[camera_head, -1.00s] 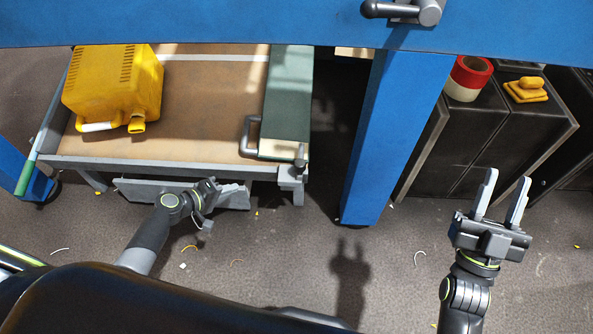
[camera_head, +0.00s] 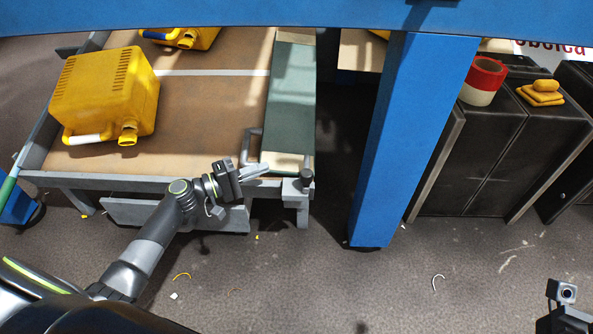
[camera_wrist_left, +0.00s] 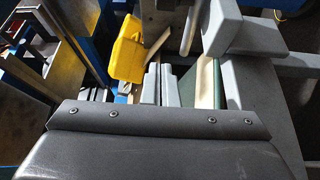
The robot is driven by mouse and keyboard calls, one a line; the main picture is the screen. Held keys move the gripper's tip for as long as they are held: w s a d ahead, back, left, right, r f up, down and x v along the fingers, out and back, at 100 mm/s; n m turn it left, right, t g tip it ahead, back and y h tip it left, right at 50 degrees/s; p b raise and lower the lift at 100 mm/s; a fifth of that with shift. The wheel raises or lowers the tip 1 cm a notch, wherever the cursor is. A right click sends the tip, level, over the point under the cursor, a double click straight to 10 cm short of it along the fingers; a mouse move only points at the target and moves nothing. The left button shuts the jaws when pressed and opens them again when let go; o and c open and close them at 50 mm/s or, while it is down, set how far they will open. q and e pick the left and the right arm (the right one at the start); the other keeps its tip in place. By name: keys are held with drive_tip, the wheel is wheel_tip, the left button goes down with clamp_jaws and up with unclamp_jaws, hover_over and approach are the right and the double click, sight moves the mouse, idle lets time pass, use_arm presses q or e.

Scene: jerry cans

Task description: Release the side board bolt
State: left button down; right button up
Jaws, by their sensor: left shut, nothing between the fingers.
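The green side board (camera_head: 291,95) runs along the right edge of the cart. A grey looped handle (camera_head: 249,147) stands by its near end. A dark, short upright piece (camera_head: 307,178) sits at the cart's near right corner; it may be the bolt, but I cannot tell for sure. My left gripper (camera_head: 256,171) is shut and empty over the cart's near rail, beside the handle and left of the corner. Its closed fingers (camera_wrist_left: 161,88) show in the left wrist view, near the green board (camera_wrist_left: 211,82). Part of my right arm shows at the lower right; its fingers are not visible.
A yellow jerry can (camera_head: 105,95) stands on the cart bed (camera_head: 205,125), another (camera_head: 184,36) behind it. A blue post (camera_head: 400,140) rises right of the cart. Dark cabinets (camera_head: 480,155) hold tape (camera_head: 483,82) and a yellow item (camera_head: 541,93).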

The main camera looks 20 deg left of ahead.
use_arm(q)
drive_tip(key=shift+w, duration=0.1)
drive_tip(key=b+x, duration=0.2)
drive_tip(key=x, duration=0.7)
drive_tip(key=shift+f, duration=0.1)
drive_tip(key=shift+s+d, duration=0.85)
drive_tip(key=shift+s, duration=0.1)
drive_tip(key=shift+s+d, duration=0.3)
drive_tip(key=shift+s, duration=0.3)
drive_tip(key=s+d+p, duration=0.1)
drive_tip(key=s+d, duration=0.1)
drive_tip(key=s, duration=0.4)
drive_tip(key=shift+s+p, duration=0.2)
drive_tip(key=shift+p, duration=0.1)
